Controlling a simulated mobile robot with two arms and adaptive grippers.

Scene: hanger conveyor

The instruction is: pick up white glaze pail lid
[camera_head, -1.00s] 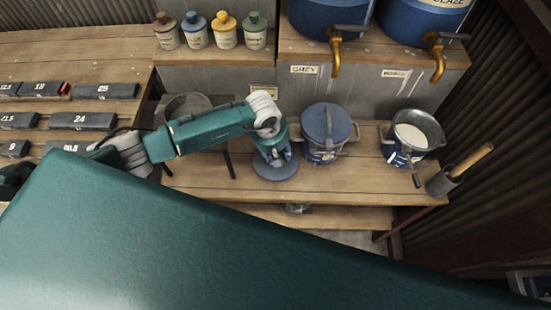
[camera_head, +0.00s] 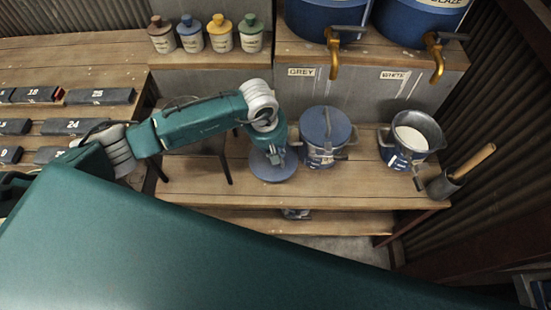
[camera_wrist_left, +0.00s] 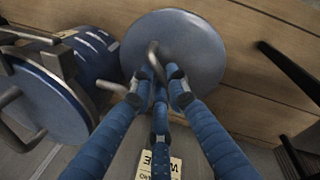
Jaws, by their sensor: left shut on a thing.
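The white glaze pail lid is a flat blue-grey disc (camera_head: 272,168) with a bent metal handle, at the bench in front of my left arm. It fills the top middle of the left wrist view (camera_wrist_left: 195,45). My left gripper (camera_head: 276,152) is over the lid and shut on its handle; its blue fingers meet there in the left wrist view (camera_wrist_left: 160,82). I cannot tell whether the lid touches the bench. The open pail of white glaze (camera_head: 396,158) stands at the right, under the white label. My right gripper is not in view.
A lidded blue pail (camera_head: 322,158) stands close right of the lid. Brass taps (camera_head: 335,58) overhang behind. The bench front (camera_head: 330,190) is clear.

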